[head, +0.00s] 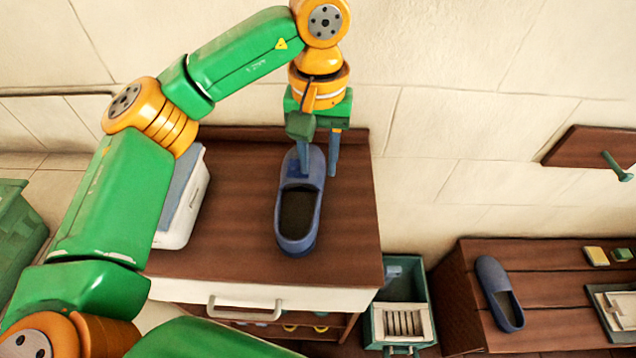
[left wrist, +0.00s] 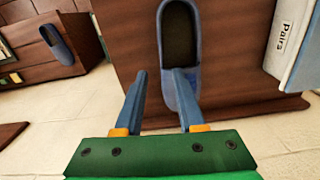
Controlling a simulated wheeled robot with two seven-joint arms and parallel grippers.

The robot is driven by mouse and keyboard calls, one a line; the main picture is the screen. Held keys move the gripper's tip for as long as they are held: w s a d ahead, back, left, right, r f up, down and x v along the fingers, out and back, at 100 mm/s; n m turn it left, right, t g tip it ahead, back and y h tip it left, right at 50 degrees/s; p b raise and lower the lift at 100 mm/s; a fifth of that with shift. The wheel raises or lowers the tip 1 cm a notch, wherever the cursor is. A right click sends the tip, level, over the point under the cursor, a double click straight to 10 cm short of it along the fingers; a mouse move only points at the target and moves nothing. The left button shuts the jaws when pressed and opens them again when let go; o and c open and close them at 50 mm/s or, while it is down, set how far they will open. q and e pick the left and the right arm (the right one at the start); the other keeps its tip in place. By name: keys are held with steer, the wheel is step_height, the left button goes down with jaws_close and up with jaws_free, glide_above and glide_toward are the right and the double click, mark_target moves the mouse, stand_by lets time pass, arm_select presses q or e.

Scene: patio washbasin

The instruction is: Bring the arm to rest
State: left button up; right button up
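My left gripper (head: 319,170) is over the toe end of a blue slipper (head: 299,210) that lies on the brown cabinet top (head: 347,250). Its two fingers are apart with nothing held between them. In the left wrist view, the slipper (left wrist: 179,40) lies beyond the fingers, partly hidden by the right-hand one. Whether a finger touches the slipper I cannot tell. My left arm reaches across from the lower left. My right gripper is not in view.
A white box (head: 180,230) stands left of the slipper; its side reads "Pairs" in the left wrist view (left wrist: 292,40). A second blue slipper (head: 500,292) lies on the slatted bench (head: 550,255). A teal crate (head: 430,318) stands between cabinet and bench. The tiled wall is close behind.

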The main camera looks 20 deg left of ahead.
arm_select(q)
steer(key=shift+r, duration=0.5)
